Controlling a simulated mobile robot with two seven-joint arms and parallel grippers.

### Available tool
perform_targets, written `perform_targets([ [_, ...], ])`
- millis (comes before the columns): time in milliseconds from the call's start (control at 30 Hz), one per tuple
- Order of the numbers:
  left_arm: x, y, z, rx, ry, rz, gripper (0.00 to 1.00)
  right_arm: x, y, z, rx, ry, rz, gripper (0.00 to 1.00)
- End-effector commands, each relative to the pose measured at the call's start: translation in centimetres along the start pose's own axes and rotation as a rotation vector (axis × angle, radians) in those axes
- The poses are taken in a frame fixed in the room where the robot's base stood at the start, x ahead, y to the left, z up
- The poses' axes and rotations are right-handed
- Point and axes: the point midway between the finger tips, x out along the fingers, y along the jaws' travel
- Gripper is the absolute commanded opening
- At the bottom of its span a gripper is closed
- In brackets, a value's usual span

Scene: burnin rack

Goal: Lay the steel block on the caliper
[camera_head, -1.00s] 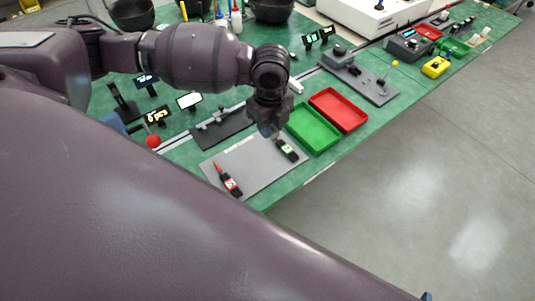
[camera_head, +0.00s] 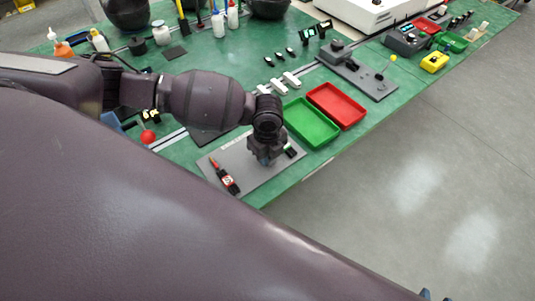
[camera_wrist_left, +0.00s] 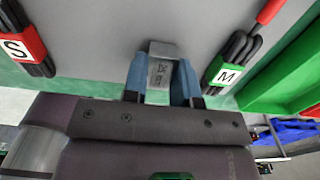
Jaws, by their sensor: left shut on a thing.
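My left gripper (camera_head: 264,162) is low over the right part of a grey mat (camera_head: 250,178) in the head view. In the left wrist view, its blue fingers (camera_wrist_left: 162,72) are shut on a small grey steel block (camera_wrist_left: 160,68) with engraved marks. A black tool with a red S label (camera_head: 227,178) lies on the mat, left of the gripper. A black tool with a green M label (camera_wrist_left: 228,72) lies just right of it. I cannot tell whether either is the caliper. Small blue tips at the bottom edge may be my right gripper (camera_head: 434,296).
A green tray (camera_head: 312,124) and a red tray (camera_head: 337,105) sit right of the mat on the green bench. Several small white parts (camera_head: 279,85) lie behind my left wrist. A red ball (camera_head: 148,137) stands left. The bench's front edge runs close to the mat.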

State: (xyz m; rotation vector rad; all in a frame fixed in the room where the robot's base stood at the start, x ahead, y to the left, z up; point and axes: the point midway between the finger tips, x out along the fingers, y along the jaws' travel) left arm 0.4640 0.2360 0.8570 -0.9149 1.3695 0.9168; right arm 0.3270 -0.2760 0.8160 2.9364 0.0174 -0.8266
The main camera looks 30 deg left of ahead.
Motion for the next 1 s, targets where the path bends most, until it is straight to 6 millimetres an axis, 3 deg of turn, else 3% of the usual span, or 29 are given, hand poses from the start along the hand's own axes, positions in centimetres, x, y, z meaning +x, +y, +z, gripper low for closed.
perform_targets([
  [400,0.5,0.0,0.0,0.001,0.000,-0.001,0.00,0.0,0.0,0.1,0.001,-0.001,0.000,0.43],
  [433,0.5,0.0,0.0,0.001,0.000,-0.001,0.29,0.0,0.0,0.1,0.001,-0.001,0.000,0.43],
  [567,0.5,0.0,0.0,0.001,0.000,-0.001,0.49,0.0,0.0,0.2,0.001,-0.003,0.000,0.43],
  [867,0.4,0.0,0.0,0.001,0.000,-0.001,0.52,0.0,0.0,0.3,0.000,-0.005,0.000,0.43],
  [1000,-0.5,-0.1,0.1,0.000,0.000,-0.002,0.52,0.0,0.0,0.2,-0.001,-0.005,0.000,0.43],
])
